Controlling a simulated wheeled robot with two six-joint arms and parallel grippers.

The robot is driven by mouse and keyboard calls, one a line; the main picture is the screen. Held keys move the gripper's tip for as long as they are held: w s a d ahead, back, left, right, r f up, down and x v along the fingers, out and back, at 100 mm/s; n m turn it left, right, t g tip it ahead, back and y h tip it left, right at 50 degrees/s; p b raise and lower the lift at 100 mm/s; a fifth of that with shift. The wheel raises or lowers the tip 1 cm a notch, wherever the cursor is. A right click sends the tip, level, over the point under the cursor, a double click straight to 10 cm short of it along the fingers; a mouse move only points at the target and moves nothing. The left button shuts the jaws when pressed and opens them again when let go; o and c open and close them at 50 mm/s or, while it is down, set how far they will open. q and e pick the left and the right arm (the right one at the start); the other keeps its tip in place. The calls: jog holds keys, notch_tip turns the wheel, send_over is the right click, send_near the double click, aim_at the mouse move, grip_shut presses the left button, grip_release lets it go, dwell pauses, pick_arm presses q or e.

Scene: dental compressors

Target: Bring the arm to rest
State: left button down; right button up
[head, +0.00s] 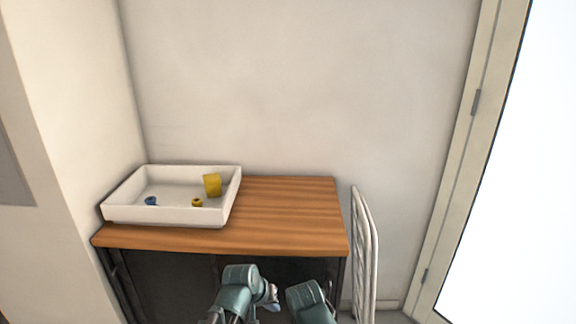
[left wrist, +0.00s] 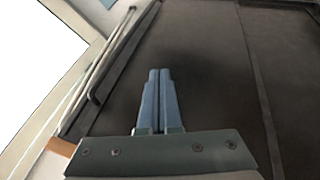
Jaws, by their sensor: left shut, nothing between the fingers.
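My left gripper (head: 274,297) is low in front of the wooden-topped cabinet, below the level of its top. In the left wrist view its two blue fingers (left wrist: 158,72) lie side by side, shut and empty, with the dark cabinet front (left wrist: 205,60) beyond them. Part of my right arm (head: 309,299) shows at the bottom of the head view, right of the left arm. Its gripper cannot be made out.
A white tray (head: 165,215) stands on the left of the wooden top (head: 290,215), holding a yellow cup-like object (head: 212,186), a small yellow piece (head: 197,202) and a blue piece (head: 151,201). The top's right half is clear. A white folded rack (head: 365,250) stands at right.

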pick_arm(q)
jog(key=s+a+f+g+y, duration=0.1)
jog(key=s+a+g+y, duration=0.1)
jog(key=s+a, duration=0.35)
jog(key=s+a+f+g+y, duration=0.1)
jog(key=s+a, duration=0.1)
jog(key=a, duration=0.6)
jog(key=s+d+r+m+g+y+p, duration=0.1)
jog(key=s+d+r+m+p, duration=0.3)
jog(key=d+r+p, duration=0.6)
jog(key=shift+s+d+r+y+p, duration=0.3)
jog(key=shift+s+d+p, duration=0.15)
jog(key=shift+s+d, duration=0.4)
jog(key=shift+s+a, duration=0.15)
